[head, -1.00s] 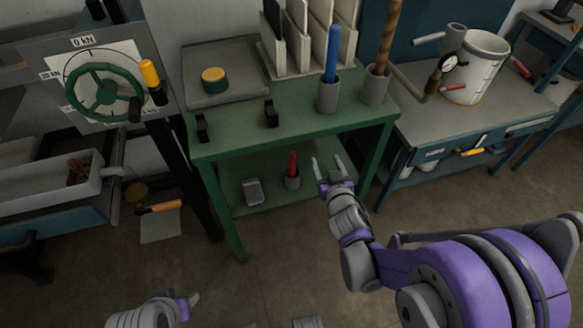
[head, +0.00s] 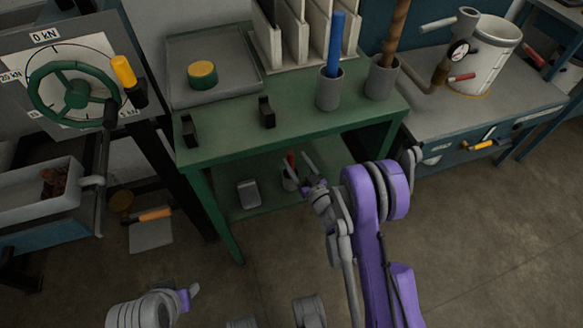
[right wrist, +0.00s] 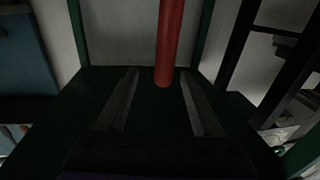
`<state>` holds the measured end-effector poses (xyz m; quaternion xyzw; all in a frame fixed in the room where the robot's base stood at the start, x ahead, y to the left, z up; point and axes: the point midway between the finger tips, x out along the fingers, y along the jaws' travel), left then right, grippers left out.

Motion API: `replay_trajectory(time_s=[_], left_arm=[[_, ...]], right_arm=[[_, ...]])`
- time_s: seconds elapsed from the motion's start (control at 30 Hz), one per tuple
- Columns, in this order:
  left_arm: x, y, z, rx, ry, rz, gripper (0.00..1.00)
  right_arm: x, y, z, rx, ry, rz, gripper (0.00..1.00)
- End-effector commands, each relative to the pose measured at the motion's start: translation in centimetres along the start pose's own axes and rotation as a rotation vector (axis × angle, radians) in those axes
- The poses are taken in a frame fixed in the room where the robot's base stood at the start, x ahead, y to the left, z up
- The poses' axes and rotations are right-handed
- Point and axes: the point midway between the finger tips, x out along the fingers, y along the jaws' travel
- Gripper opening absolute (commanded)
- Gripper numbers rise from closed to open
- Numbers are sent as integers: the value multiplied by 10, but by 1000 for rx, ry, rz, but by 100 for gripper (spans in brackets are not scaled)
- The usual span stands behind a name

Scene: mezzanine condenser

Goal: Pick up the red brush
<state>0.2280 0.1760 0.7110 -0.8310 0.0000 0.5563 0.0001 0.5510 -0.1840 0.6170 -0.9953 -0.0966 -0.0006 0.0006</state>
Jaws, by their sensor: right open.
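In the right wrist view the red handle (right wrist: 170,40) shows between and just beyond the two open fingertips (right wrist: 160,76). I cannot tell whether a finger touches it. My left gripper (head: 188,297) is low at the bottom left, far from the brush; its jaws are not clear.
The green tabletop (head: 230,135) hangs above the shelf, with a table leg (head: 220,215) at the front left. A blue rod (head: 334,45) stands in a larger cup on top. The floor in front is free.

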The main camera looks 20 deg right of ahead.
Motion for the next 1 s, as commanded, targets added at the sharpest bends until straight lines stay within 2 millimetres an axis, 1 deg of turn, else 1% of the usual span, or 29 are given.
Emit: replay_trajectory(time_s=[0.03,0.23,0.4,0.5,0.6,0.8,0.83,0.97,1.0], left_arm=[[-6,0,-2,0,2,0,50],[-8,0,-2,0,3,0,50],[-8,0,-2,0,3,0,50],[-8,0,-2,0,3,0,50],[-9,0,-2,0,3,0,50],[-9,0,-2,0,3,0,50],[-9,0,-2,0,3,0,50],[-9,0,-2,0,3,0,50],[-9,0,-2,0,3,0,50]], right_arm=[[5,0,-2,0,1,-1,67],[18,-2,1,-1,-1,1,67],[44,-7,1,0,-1,-1,67],[56,-5,1,-1,-1,1,67],[62,-5,1,-2,-2,1,67],[63,-5,1,-1,-1,1,67],[63,-5,1,-1,-1,1,65],[62,-5,1,-1,-1,1,42],[62,-5,1,-1,-1,1,35]])
